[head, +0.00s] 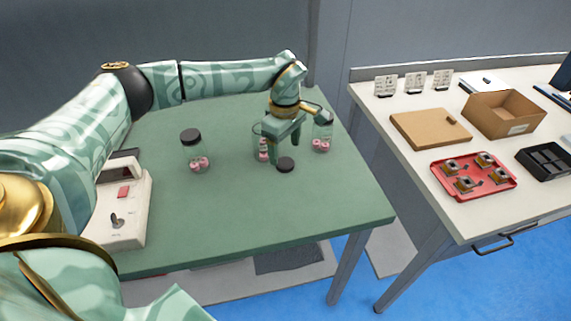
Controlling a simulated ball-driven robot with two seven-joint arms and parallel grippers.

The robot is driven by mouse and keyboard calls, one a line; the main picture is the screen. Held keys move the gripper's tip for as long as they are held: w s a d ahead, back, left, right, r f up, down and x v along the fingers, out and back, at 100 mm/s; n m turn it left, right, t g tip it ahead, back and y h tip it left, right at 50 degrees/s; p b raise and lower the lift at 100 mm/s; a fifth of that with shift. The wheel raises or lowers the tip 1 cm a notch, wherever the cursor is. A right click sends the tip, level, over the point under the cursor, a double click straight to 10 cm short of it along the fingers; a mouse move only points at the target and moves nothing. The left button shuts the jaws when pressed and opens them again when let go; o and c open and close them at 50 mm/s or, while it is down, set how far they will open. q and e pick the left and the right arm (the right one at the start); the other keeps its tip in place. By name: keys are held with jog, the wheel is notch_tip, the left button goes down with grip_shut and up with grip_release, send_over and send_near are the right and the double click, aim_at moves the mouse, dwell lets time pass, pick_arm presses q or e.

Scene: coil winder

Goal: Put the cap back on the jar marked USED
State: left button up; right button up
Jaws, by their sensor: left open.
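A black cap (286,165) lies on the green table (235,222) with no jar under it. My left gripper (284,150) is open, pointing down just behind and above the cap. A clear jar (261,152) with pink and white pieces stands behind the gripper's left finger, partly hidden; I cannot see its top. Another clear jar (322,140) with similar pieces stands to the right, its top partly covered by my gripper. A third jar (196,154) on the left wears a black cap. No marking is readable, so I cannot tell which jar is USED. My right gripper is not in view.
A white device (122,215) with a red button and a lever stands at the table's left. The front of the green table is clear. A second table, at right across a gap, holds a red tray (500,185), a cardboard box (503,118) and a black bin (548,162).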

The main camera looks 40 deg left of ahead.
aim_at(285, 163)
pick_arm(q)
jog(key=f+b, duration=0.2)
jog(key=f, duration=0.3)
jog(key=shift+w+a+f+b, duration=0.2)
jog(key=shift+w+a+b, duration=0.05)
jog(key=shift+w+b, duration=0.15)
jog(key=shift+r, duration=0.1)
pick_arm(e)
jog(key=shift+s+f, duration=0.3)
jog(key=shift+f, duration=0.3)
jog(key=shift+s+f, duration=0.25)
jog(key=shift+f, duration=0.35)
pick_arm(q)
jog(key=c, duration=1)
